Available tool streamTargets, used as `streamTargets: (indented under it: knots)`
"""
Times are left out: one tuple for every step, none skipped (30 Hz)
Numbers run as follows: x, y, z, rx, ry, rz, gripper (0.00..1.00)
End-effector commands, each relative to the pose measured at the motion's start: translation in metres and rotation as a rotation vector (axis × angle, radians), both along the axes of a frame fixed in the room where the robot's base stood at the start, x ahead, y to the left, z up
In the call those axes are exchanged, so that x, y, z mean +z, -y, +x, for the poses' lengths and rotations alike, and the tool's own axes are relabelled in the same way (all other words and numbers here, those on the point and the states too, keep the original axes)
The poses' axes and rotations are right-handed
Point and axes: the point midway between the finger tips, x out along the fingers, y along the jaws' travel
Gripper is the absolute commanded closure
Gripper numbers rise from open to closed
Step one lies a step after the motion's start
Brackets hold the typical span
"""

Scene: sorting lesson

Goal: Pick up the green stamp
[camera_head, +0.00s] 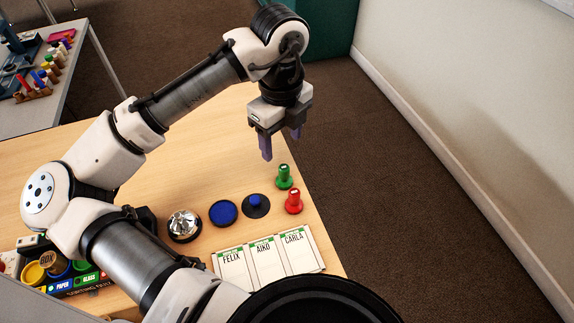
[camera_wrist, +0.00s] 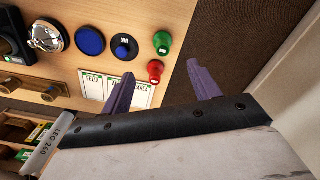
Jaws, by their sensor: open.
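The green stamp (camera_head: 284,176) stands upright near the right edge of the wooden table. My gripper (camera_head: 281,146) is open and empty, raised above the table's right side, behind the green stamp in the head view. In the wrist view my gripper (camera_wrist: 160,76) shows two purple fingers spread apart with nothing between them.
A silver bell (camera_head: 184,225), a blue disc (camera_head: 223,213) and a black disc with a blue knob (camera_head: 256,206) stand left of the stamps. Name cards (camera_head: 267,263) lie in front. A sorting box (camera_head: 75,285) is at lower left. The table's right edge is close to the stamps.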

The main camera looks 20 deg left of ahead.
Motion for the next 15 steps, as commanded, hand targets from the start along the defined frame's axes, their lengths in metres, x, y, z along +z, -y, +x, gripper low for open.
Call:
streamTargets:
  knots:
    - [-0.01, -0.001, -0.001, 0.001, -0.002, 0.0, 0.39]
    - [-0.016, 0.0, -0.001, 0.0, -0.002, 0.0, 0.39]
    - [-0.024, 0.0, -0.001, 0.0, -0.001, -0.002, 0.39]
    - [-0.03, 0.0, 0.0, 0.0, 0.0, 0.0, 0.39]
    - [-0.036, 0.001, 0.0, 0.0, 0.0, -0.001, 0.39]
    - [-0.044, 0.0, 0.0, 0.0, 0.0, -0.001, 0.39]
    - [-0.049, 0.0, 0.0, 0.001, 0.001, -0.002, 0.39]
    - [-0.054, 0.001, 0.0, 0.001, 0.002, -0.002, 0.39]
    - [-0.06, 0.001, 0.001, 0.002, 0.002, -0.002, 0.39]
    - [-0.063, 0.001, 0.001, 0.002, 0.003, -0.002, 0.39]
    - [-0.066, 0.001, 0.001, 0.001, 0.004, -0.002, 0.39]
    - [-0.07, 0.001, 0.001, 0.001, 0.003, -0.003, 0.39]
    - [-0.071, 0.001, 0.001, 0.001, 0.004, -0.002, 0.39]
    - [-0.072, 0.001, 0.001, 0.001, 0.004, -0.002, 0.39]
    - [-0.074, 0.001, 0.001, 0.001, 0.006, -0.002, 0.39]
